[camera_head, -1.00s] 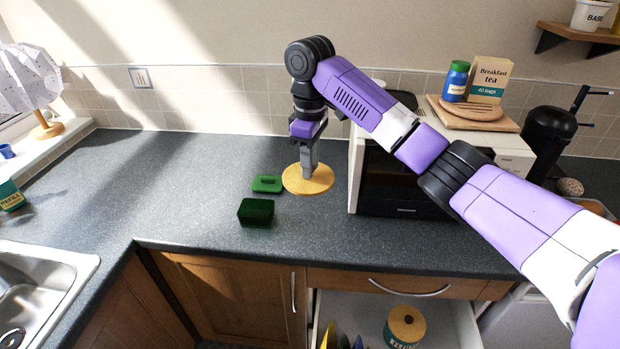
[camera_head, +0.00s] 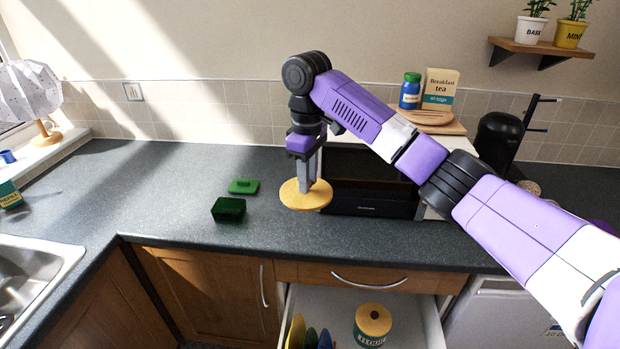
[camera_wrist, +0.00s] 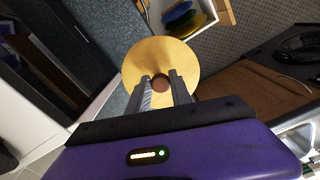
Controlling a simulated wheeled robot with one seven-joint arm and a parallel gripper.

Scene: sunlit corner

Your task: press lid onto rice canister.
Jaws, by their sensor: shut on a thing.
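A round pale wooden lid (camera_head: 292,198) hangs level from my gripper (camera_head: 307,187) above the counter, in front of the microwave's left side. My gripper is shut on the lid's small knob (camera_wrist: 160,83), and the lid's disc fills the middle of the wrist view (camera_wrist: 150,60). A canister (camera_head: 372,338) stands in the open drawer at the bottom, with a wooden lid on it and a label that seems to read FLOUR. I see no canister that I can read as rice.
A dark green open box (camera_head: 228,209) and a green lid (camera_head: 243,186) lie on the counter (camera_head: 170,185) to the left. The black-fronted microwave (camera_head: 370,198) stands behind my gripper. The open drawer (camera_head: 415,320) also holds several coloured plates (camera_head: 297,333). A sink (camera_head: 35,270) is at far left.

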